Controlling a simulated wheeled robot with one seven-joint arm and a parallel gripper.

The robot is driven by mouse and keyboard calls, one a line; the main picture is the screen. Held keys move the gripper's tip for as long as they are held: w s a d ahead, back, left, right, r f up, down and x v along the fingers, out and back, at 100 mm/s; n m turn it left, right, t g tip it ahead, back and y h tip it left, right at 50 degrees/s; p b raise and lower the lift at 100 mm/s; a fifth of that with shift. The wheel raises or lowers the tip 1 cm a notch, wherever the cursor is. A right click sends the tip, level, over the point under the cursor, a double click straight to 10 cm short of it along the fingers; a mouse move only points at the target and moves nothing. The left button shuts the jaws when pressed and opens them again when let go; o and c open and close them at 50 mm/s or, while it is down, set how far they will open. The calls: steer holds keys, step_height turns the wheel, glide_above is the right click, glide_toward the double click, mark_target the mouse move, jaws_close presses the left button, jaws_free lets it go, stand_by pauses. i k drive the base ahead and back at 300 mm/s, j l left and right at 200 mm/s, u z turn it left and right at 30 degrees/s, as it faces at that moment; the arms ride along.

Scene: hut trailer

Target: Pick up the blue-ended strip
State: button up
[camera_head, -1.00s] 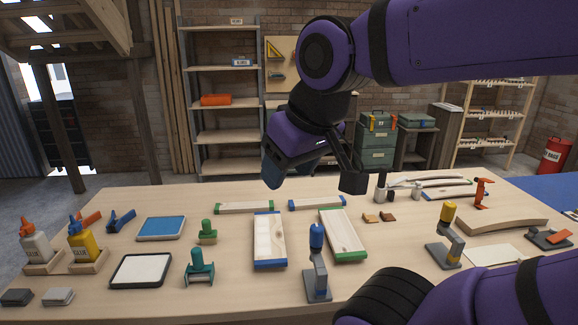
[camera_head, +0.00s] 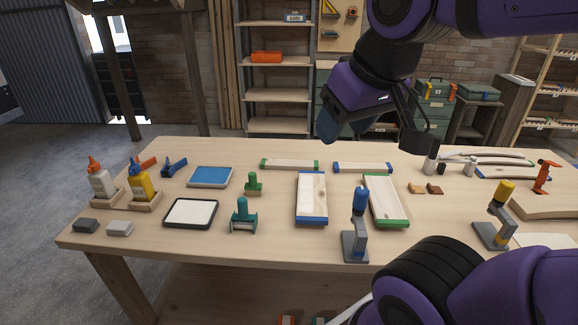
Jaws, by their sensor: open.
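The blue-ended strip (camera_head: 363,168) is a narrow, pale wooden piece with blue ends. It lies flat toward the back of the workbench (camera_head: 130,215), running left to right. My gripper (camera_head: 371,134) is in the air, appearing above the strip in the picture, with its two fingers apart and nothing between them. The strip is in full view, and the gripper does not touch it. A similar green-ended strip (camera_head: 290,164) lies to its left. A wider blue-ended board (camera_head: 311,195) and a green-ended board (camera_head: 385,200) lie nearer to me.
A blue-topped stamp (camera_head: 357,230) and a yellow-topped one (camera_head: 494,222) stand in front. Green stamps (camera_head: 243,217), pads (camera_head: 191,213) and glue bottles (camera_head: 142,182) are on the left. Small dark-topped bottles (camera_head: 431,158) stand right of the strip. My arm covers the lower right.

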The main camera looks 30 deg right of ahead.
mark_target(338, 167)
steer(key=i+l+z, duration=0.1)
steer(key=z, duration=0.3)
steer(key=i+z, duration=0.1)
steer(key=z, duration=0.3)
steer(key=i+z, duration=0.15)
steer(key=z, duration=0.25)
